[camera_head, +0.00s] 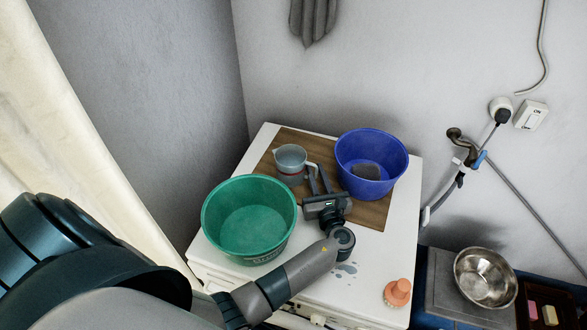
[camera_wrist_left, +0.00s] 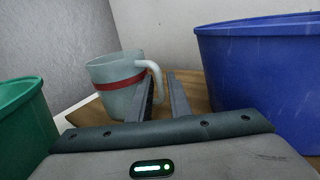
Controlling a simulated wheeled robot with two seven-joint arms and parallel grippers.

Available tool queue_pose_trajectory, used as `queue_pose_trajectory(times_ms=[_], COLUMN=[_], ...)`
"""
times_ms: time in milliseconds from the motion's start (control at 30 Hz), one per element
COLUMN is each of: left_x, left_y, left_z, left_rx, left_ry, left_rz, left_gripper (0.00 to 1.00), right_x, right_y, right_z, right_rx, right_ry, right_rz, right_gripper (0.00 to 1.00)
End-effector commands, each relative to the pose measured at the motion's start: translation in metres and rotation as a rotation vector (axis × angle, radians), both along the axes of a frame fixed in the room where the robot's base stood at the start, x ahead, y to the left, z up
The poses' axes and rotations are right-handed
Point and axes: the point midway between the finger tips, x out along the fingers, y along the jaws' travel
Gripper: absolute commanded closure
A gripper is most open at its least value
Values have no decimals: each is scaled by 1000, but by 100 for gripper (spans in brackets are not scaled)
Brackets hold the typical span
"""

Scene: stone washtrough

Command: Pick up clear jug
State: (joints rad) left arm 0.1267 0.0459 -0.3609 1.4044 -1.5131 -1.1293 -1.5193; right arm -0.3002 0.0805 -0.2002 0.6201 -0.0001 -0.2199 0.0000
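The clear jug (camera_head: 291,160), a greyish see-through cup with a red band, stands upright on the wooden board at the back of the white top. Its handle points right, towards my gripper. It also shows in the left wrist view (camera_wrist_left: 118,88), with the pale handle (camera_wrist_left: 158,78) at its right. My left gripper (camera_head: 317,172) is just right of the jug, with its two fingers apart. In the left wrist view the handle shows in the gap between the fingers (camera_wrist_left: 160,80); I cannot tell if they touch it. My right gripper is out of view.
A green basin (camera_head: 249,213) stands close at the left and a blue basin (camera_head: 371,150) with a dark item inside close at the right. The wooden board (camera_head: 370,214) lies under the blue basin. An orange object (camera_head: 397,292) sits at the front right. A metal bowl (camera_head: 485,277) is farther right.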

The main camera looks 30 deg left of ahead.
Motion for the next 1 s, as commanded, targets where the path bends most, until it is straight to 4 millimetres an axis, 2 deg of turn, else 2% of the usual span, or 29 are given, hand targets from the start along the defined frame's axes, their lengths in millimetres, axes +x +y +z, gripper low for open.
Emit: queue_pose_trajectory(times_ms=[133,167,200,233,1000], left_x=[0,0,0,0,0], left_y=[0,0,0,0,0], left_z=[0,0,0,0,0], left_rx=[0,0,0,0,0], left_ry=[0,0,0,0,0], left_rz=[0,0,0,0,0], left_gripper=[83,87,97,100,100], right_x=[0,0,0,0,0], right_y=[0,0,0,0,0], right_z=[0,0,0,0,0], right_rx=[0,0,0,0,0], right_ry=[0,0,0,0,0], right_rz=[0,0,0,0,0], right_gripper=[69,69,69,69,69])
